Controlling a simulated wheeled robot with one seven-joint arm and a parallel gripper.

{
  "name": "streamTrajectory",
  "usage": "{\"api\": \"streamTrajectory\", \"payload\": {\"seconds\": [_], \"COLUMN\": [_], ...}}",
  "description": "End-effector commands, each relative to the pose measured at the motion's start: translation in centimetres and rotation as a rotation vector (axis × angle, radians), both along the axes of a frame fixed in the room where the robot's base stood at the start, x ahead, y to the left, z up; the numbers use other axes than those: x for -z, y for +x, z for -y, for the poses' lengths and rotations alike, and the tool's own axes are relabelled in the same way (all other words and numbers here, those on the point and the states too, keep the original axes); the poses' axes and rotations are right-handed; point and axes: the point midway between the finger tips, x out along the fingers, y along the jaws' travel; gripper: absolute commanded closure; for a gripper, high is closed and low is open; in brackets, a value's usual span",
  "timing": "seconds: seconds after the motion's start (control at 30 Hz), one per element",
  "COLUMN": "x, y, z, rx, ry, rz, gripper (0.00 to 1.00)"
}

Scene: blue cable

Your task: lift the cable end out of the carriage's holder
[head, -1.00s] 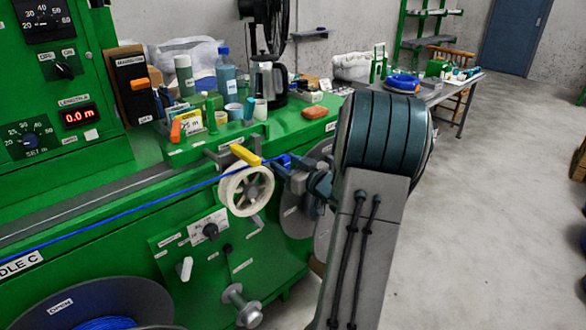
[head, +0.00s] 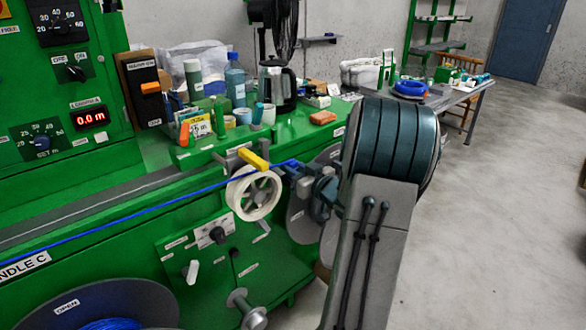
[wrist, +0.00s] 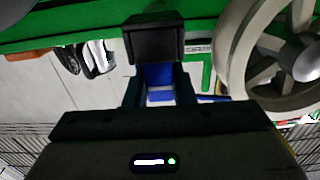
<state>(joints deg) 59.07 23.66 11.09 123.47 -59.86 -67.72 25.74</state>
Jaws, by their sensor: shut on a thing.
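The blue cable (head: 130,212) runs from the left across the machine front, over the pale guide wheel (head: 232,192), to its blue end (head: 290,162) just right of the wheel. My gripper (head: 297,172) is there, to the right of the wheel. In the wrist view its two dark fingers (wrist: 160,88) are shut with the blue cable end (wrist: 158,74) between them. A black block (wrist: 153,38) sits right against that blue piece, beyond the fingers. I cannot tell whether the end is still seated in the holder. A yellow lever (head: 253,160) stands above the wheel.
The guide wheel (wrist: 232,62) is close beside my gripper in the wrist view. Bottles, cups and a kettle (head: 279,84) stand on the green machine top behind. A cable reel (head: 50,300) is at lower left. Open floor lies to the right.

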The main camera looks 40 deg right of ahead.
Motion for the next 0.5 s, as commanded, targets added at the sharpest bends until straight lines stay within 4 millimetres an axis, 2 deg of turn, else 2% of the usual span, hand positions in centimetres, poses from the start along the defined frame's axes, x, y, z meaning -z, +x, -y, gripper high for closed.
{"api": "streamTrajectory", "payload": {"seconds": [0.5], "x": [-0.51], "y": [0.0], "z": [0.02], "rx": [0.0], "ry": [-0.001], "rz": [0.002], "gripper": [1.0]}}
